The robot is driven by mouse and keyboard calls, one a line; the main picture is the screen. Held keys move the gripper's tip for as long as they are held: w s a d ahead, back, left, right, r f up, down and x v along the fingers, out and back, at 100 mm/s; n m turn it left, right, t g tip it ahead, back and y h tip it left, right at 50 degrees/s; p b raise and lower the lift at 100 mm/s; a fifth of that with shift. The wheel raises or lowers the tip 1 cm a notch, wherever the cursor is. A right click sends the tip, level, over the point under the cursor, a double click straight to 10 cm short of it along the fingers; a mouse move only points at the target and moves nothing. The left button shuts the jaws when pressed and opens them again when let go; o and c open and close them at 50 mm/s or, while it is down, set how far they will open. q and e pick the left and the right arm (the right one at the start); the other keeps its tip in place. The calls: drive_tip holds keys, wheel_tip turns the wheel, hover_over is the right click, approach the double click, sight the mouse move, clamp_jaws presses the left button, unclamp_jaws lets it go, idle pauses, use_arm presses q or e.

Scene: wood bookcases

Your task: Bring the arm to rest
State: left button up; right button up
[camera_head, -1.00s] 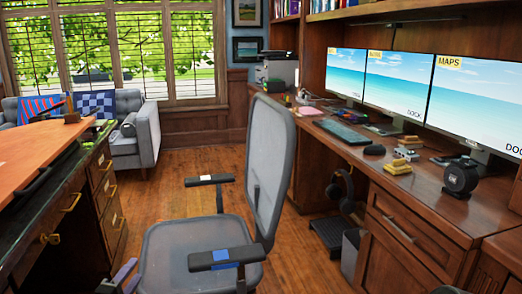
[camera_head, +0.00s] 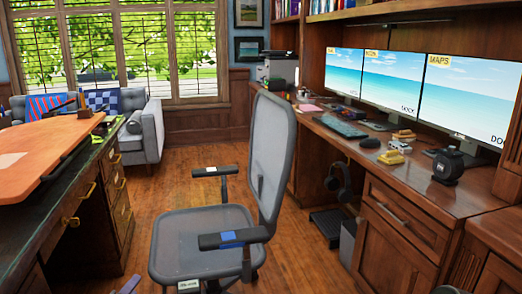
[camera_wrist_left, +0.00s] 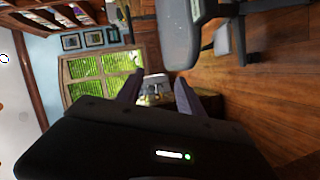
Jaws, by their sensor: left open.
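My left gripper (camera_wrist_left: 157,92) shows in the left wrist view with its two purple-grey fingers apart and nothing held between them. The view is turned on its side, with the sofa and window beyond the fingers. In the head view only a small purple tip of my left gripper (camera_head: 128,286) shows at the bottom left edge, low in front of the office chair (camera_head: 200,245). Most of the left arm is out of the head view. My right gripper is not seen in either view.
A dark desk with an orange board (camera_head: 50,150) stands at left. A wooden desk (camera_head: 400,180) with monitors runs along the right. The grey chair with armrests stands between them. Wooden floor (camera_head: 190,160) is clear beyond it, up to the sofa (camera_head: 148,135).

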use_arm(q)
drive_tip(key=s+d+f+m+g+h, duration=0.1)
drive_tip(key=s+d+f+m+g, duration=0.2)
drive_tip(key=s+d+f, duration=0.45)
drive_tip(key=s+d+f+m+g, duration=0.2)
drive_tip(key=s+d+f+g, duration=0.2)
drive_tip(key=f, duration=0.6)
drive_tip(key=s+d+f+m+g+h, duration=0.1)
drive_tip(key=s+d+f+m+g, duration=0.25)
drive_tip(key=s+d, duration=0.65)
drive_tip(key=s+d+f+m+g+h, duration=0.1)
drive_tip(key=s+d+f+m+g, duration=0.35)
drive_tip(key=s, duration=1.05)
drive_tip(key=d+r+p, duration=0.2)
drive_tip(key=r+p, duration=1.1)
drive_tip(key=d+r+n+p, duration=0.1)
drive_tip(key=d+r+p, duration=0.1)
drive_tip(key=r+p, duration=1.1)
drive_tip(key=shift+s+r+p, duration=0.25)
drive_tip(key=shift+r+p, duration=0.05)
drive_tip(key=shift+p, duration=0.05)
